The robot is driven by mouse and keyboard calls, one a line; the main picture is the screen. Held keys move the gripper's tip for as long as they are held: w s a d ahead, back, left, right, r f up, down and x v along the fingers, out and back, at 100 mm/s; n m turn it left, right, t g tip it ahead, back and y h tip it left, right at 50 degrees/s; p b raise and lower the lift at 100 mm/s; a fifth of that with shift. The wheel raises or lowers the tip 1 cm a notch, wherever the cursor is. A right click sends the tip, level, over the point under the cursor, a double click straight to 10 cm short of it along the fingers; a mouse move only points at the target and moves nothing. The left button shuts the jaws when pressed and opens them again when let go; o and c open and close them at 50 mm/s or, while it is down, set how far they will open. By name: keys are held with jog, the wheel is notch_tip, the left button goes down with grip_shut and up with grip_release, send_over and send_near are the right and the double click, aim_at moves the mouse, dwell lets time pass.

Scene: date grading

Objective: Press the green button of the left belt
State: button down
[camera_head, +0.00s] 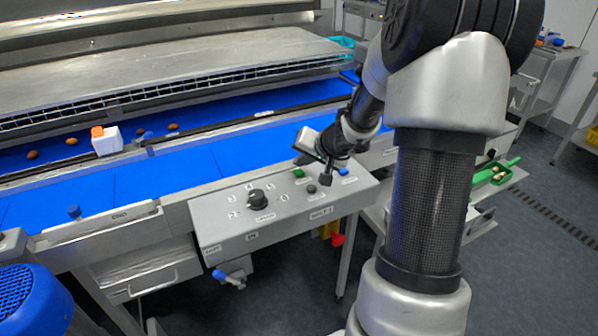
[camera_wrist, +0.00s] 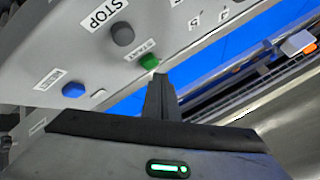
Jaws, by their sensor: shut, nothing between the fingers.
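The green button (camera_head: 298,173) sits on the sloping grey control panel (camera_head: 225,229) in front of the blue belt. In the wrist view the green button (camera_wrist: 149,61) has a START label beside it. My gripper (camera_wrist: 160,78) is shut and empty, with its fingertips very close to the green button. I cannot tell whether they touch it. A grey button (camera_wrist: 122,34) labelled STOP and a blue button (camera_wrist: 73,90) are on the same panel. In the head view my gripper hangs over the panel's right part.
A black rotary knob (camera_head: 257,199) stands on the panel left of the buttons. The blue belt (camera_head: 180,170) runs behind, with several dates and a white block with an orange top (camera_head: 106,140). A blue drum-like thing (camera_head: 30,300) is at the lower left.

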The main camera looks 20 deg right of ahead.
jog(key=shift+f, duration=0.2)
jog(key=shift+f+b, duration=0.25)
jog(key=shift+b, duration=0.45)
jog(key=shift+f+b, duration=0.45)
jog(key=shift+b, duration=0.2)
dwell(0.4)
jog(key=shift+r, duration=0.1)
jog(key=shift+r+p, duration=0.5)
jog(key=shift+r, duration=0.3)
jog(key=shift+r+p, duration=1.65)
jog(key=shift+r, duration=0.85)
